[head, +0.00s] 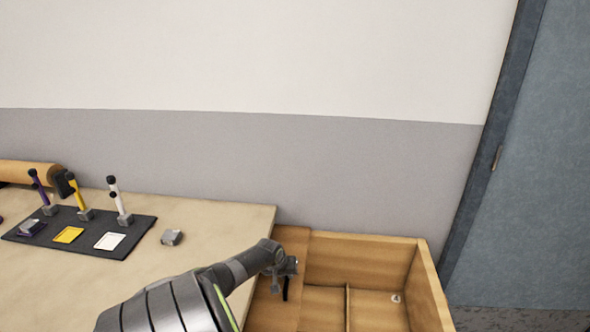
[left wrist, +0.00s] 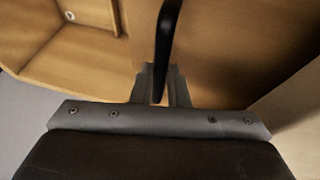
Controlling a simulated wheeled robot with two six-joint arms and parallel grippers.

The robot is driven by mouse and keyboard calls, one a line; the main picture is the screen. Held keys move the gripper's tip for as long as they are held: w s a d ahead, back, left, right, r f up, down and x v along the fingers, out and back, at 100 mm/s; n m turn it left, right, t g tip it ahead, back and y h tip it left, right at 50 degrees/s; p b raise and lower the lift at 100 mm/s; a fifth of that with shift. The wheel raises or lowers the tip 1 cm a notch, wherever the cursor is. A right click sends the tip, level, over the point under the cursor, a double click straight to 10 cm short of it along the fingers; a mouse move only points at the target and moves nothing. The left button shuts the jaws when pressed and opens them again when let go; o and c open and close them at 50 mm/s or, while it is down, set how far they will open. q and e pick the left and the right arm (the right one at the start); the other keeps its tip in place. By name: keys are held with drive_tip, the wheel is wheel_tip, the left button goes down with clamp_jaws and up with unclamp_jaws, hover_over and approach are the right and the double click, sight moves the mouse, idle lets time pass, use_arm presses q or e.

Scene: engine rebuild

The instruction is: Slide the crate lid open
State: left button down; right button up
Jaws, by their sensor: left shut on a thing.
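The wooden crate (head: 430,288) stands at the right end of the table in the head view. Its wooden lid (head: 293,243) lies over the left part of the crate; the compartments to the right of it are uncovered. A dark handle (head: 286,289) stands on the lid. My left gripper (head: 284,270) is at the handle and shut on it. In the left wrist view the black handle (left wrist: 166,38) runs up from between the fingers (left wrist: 160,92), with the lid (left wrist: 225,45) behind it. My right gripper is not in view.
The crate holds a divider (head: 347,308) and a small round metal piece (head: 396,298). On the table (head: 215,225), a dark mat (head: 75,246) carries several upright tools, and a grey block (head: 172,237) sits beside it. A wall is behind; a door (head: 530,190) is at right.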

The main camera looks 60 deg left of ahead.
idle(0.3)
use_arm(q)
drive_tip(key=c, duration=1.4)
unclamp_jaws()
drive_tip(key=shift+s+r, duration=0.2)
drive_tip(key=shift+r, duration=0.35)
drive_tip(key=p+v, duration=0.2)
drive_tip(key=v, duration=1.4)
drive_tip(key=shift+p, duration=0.4)
drive_tip(key=shift+d, duration=0.1)
